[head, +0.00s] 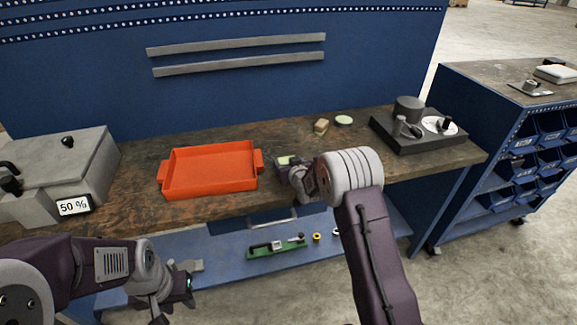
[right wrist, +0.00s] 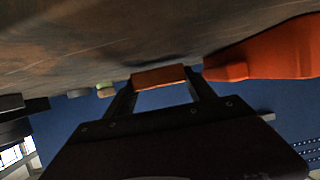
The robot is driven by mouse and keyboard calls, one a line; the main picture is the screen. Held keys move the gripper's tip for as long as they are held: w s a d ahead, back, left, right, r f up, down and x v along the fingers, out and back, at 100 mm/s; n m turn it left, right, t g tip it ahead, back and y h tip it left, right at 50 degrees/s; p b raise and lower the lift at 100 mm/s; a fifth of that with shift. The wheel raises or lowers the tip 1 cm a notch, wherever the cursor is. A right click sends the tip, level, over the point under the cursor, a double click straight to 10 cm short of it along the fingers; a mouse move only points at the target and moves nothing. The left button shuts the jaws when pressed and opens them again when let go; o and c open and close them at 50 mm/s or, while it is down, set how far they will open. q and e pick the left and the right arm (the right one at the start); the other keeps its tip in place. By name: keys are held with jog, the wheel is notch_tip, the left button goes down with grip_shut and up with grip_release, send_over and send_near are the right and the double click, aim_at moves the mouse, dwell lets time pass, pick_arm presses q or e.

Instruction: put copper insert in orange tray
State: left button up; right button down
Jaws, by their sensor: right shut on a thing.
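The orange tray (head: 210,188) lies empty on the workbench, left of my right gripper; part of it also shows at the right of the right wrist view (right wrist: 285,55). My right gripper (head: 288,163) is just right of the tray, low over the bench. In the right wrist view its fingers (right wrist: 161,88) are shut on the copper insert (right wrist: 160,77), a small orange-brown block held across the fingertips. The insert is hard to make out in the head view. My left gripper (head: 180,288) is low at the left, in front of the bench; its fingers do not show clearly.
A grey box with a 50 % label (head: 73,206) stands at the left end of the bench. A small tan block (head: 321,126) and a pale green disc (head: 344,120) lie behind my right gripper. A dark device (head: 420,130) stands at the right. A lower shelf holds a green tool (head: 276,247).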

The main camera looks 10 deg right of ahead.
jog(key=shift+w+f, duration=0.1)
jog(key=shift+f, duration=0.35)
jog(key=shift+f, duration=0.15)
jog(key=shift+c, duration=1.6)
grip_release()
